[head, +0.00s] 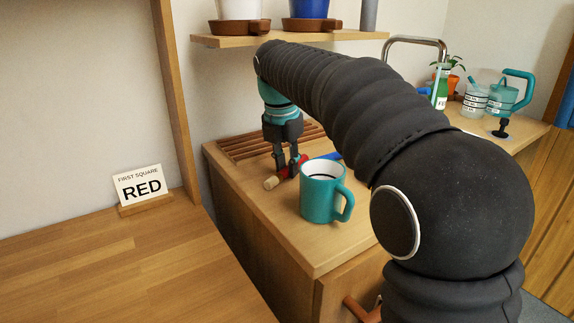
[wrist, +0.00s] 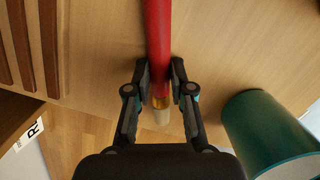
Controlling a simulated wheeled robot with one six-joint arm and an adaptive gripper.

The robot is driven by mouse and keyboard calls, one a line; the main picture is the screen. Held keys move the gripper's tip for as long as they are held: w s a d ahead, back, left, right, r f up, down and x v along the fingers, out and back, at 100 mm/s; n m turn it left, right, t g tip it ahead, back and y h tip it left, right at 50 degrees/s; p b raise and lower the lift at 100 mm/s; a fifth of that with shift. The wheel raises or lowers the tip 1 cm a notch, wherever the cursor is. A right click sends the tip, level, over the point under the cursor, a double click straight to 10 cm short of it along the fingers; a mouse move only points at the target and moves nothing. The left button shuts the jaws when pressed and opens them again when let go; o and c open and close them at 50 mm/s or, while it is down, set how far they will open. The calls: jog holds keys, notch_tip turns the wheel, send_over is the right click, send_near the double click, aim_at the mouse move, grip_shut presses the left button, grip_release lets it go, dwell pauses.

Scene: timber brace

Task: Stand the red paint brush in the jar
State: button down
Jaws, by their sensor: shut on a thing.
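The red paint brush shows in the wrist view (wrist: 157,40), its red handle running up to the top edge and its gold band and pale bristles pointing down. In the head view its pale bristle end (head: 271,183) sticks out left of my gripper (head: 287,172). My gripper is shut on the brush just above the band, and its fingers also show in the wrist view (wrist: 160,78). The brush is roughly level, low at the wooden counter; I cannot tell whether it touches.
A teal mug (head: 320,195) stands close right of my gripper, also in the wrist view (wrist: 265,130). A blue item (head: 326,156) is partly hidden behind it. A slatted rack (head: 240,146), green bottle (head: 440,92) and teal watering can (head: 508,95) stand around. A RED sign (head: 141,187) is left.

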aim_at(282, 170)
jog(key=c, duration=1)
grip_release()
jog(key=shift+f, duration=0.15)
jog(key=r, duration=0.4)
jog(key=s+r+p, duration=0.1)
jog(key=r, duration=0.3)
jog(key=a+r, duration=0.1)
jog(key=r, duration=0.3)
jog(key=shift+s+r+p, duration=0.1)
jog(key=shift+s+p, duration=0.15)
jog(key=shift+p, duration=0.1)
